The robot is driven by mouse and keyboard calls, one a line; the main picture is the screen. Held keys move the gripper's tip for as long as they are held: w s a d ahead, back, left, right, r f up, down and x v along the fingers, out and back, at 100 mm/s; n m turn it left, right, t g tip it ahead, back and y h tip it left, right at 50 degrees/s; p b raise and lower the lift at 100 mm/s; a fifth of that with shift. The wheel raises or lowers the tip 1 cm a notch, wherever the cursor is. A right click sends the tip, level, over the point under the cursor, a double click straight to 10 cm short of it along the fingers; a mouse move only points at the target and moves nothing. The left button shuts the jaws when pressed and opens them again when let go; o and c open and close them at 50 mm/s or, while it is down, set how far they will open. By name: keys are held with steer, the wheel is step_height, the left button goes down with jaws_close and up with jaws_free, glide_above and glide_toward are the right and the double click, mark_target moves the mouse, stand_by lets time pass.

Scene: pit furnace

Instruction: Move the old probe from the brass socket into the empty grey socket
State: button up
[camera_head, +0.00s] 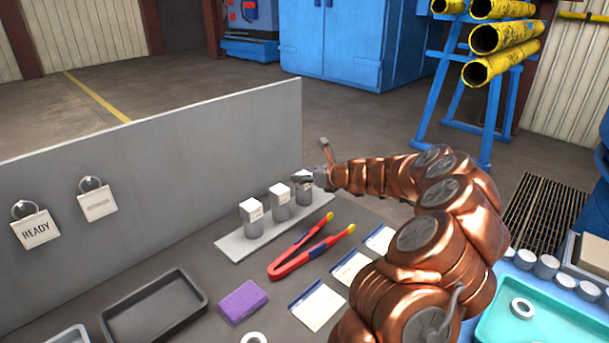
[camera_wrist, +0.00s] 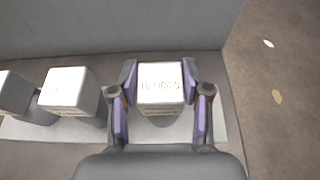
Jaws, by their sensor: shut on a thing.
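My gripper (camera_head: 316,176) is at the far right end of a pale strip (camera_head: 238,243) on the bench. In the wrist view, my gripper (camera_wrist: 160,92) has its purple pads on both sides of a white-topped grey block (camera_wrist: 160,83) with lettering on top, and is shut on it. The block appears upright at the strip; I cannot tell whether it is lifted. Two similar blocks stand to its left, the middle block (camera_head: 279,202) and the left block (camera_head: 252,217). No brass socket, empty grey socket or clear probe can be made out.
Red-and-yellow tongs (camera_head: 300,257), a purple block (camera_head: 243,302), white cards (camera_head: 318,306) and a dark tray (camera_head: 154,312) lie on the bench. A teal tray (camera_head: 555,325) is at right.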

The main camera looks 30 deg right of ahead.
steer(key=shift+f, duration=0.1)
steer(key=o, duration=1)
steer(key=shift+s, duration=0.1)
steer(key=shift+p+v, duration=0.55)
steer(key=shift+v, duration=0.3)
steer(key=shift+p+v, duration=2.2)
steer(key=shift+v, duration=2.4)
